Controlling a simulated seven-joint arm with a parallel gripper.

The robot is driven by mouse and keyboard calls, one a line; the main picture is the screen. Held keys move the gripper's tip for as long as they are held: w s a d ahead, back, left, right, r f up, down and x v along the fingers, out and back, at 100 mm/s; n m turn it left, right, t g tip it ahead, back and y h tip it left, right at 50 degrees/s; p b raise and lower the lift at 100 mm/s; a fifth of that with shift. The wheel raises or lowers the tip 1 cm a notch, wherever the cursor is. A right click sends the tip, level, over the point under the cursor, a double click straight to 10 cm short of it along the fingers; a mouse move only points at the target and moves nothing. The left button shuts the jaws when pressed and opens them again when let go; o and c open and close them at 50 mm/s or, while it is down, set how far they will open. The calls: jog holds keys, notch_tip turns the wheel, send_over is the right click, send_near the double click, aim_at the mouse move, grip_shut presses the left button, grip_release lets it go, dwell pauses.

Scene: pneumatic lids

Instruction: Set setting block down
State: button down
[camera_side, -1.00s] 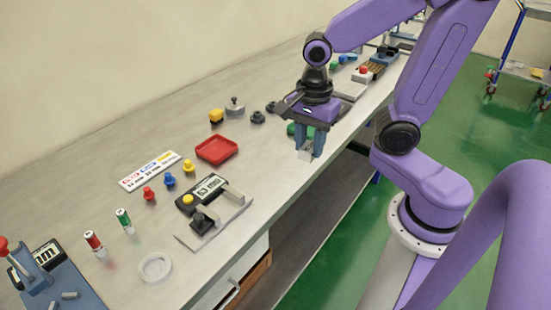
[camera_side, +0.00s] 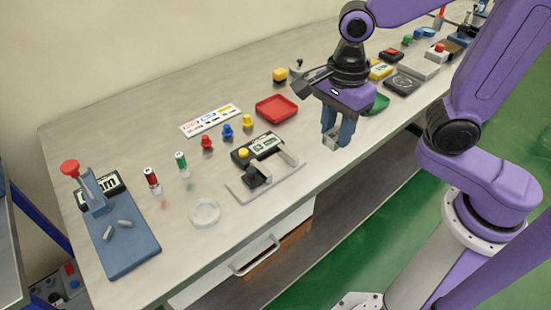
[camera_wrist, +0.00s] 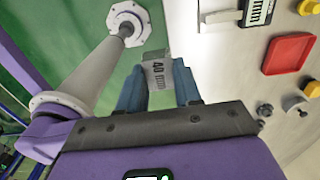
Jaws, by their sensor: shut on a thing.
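The setting block (camera_wrist: 158,72) is a small pale metal block marked "40 mm" in the wrist view. My gripper (camera_wrist: 160,88) is shut on it, with a blue finger on each side. In the side view my gripper (camera_side: 337,138) points down near the front edge of the bench, right of the grey gauge plate (camera_side: 238,190). There the block (camera_side: 329,142) is small and partly hidden between the fingers. In the wrist view green floor lies behind the block, left of the bench edge.
A clear ring (camera_side: 205,212) and a blue press stand (camera_side: 125,235) are at the left. The bench front (camera_side: 315,175) has bare room.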

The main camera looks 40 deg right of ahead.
jog(key=w+a+f, duration=0.3)
jog(key=w+f, duration=0.1)
jog(key=w, duration=0.3)
send_over(275, 167)
jog(key=f, duration=0.3)
jog(key=s+f, duration=0.1)
jog(key=shift+d+f, duration=0.15)
jog(key=shift+d, duration=0.1)
jog(key=shift+w+a+f, duration=0.2)
jog(key=shift+w+f, duration=0.3)
jog(key=shift+f, duration=1.6)
jog(key=shift+f, duration=0.1)
jog(key=c, duration=0.8)
grip_release()
